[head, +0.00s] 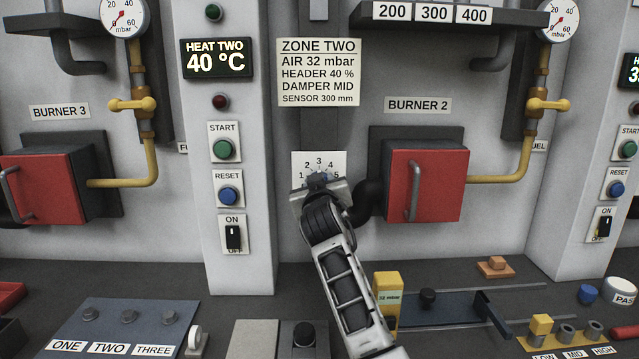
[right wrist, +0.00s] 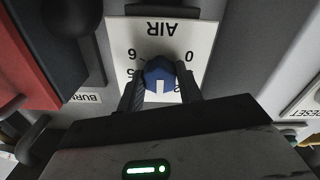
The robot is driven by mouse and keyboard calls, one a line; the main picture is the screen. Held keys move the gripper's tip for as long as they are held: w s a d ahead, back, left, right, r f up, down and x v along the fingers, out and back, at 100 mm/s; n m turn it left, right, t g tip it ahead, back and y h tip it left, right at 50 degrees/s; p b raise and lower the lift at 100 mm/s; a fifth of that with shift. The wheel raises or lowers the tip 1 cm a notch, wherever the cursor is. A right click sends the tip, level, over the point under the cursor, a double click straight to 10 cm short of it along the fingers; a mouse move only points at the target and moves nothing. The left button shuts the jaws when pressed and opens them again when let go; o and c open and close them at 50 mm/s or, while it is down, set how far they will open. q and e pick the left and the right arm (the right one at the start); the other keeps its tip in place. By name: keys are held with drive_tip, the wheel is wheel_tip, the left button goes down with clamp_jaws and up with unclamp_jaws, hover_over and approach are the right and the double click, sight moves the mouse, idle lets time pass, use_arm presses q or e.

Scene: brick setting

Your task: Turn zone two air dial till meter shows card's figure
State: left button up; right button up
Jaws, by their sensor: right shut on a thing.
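The zone two card (head: 318,72) on the middle panel reads AIR 32 mbar. Below it is the air dial plate (head: 333,161), numbered around its edge. My right gripper (head: 318,183) is at the dial and covers most of it. In the right wrist view, upside down, its two fingers (right wrist: 160,88) are shut on the blue dial knob (right wrist: 159,72). The knob's white mark points down in that view, near the 2 and 3 side; the exact number is hidden. A round mbar gauge (head: 558,19) is at the upper right, its needle too small to read surely. My left gripper is out of view.
A yellow block (head: 388,290) with a small, hardly legible screen stands right of my forearm. Another mbar gauge (head: 125,16) is at upper left. The red burner 2 box (head: 440,190) is close right of the dial; the START, RESET and ON switches (head: 228,190) are left.

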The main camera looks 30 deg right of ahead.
drive_tip(key=shift+f, duration=0.1)
drive_tip(key=o, duration=1)
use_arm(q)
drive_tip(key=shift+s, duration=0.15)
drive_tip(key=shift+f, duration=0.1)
use_arm(e)
drive_tip(key=shift+s, duration=0.1)
use_arm(q)
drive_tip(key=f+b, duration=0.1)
drive_tip(key=b, duration=0.1)
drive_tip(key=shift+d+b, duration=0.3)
drive_tip(key=shift+b, duration=0.05)
use_arm(e)
drive_tip(key=v, duration=1.5)
drive_tip(key=shift+s+a, duration=0.3)
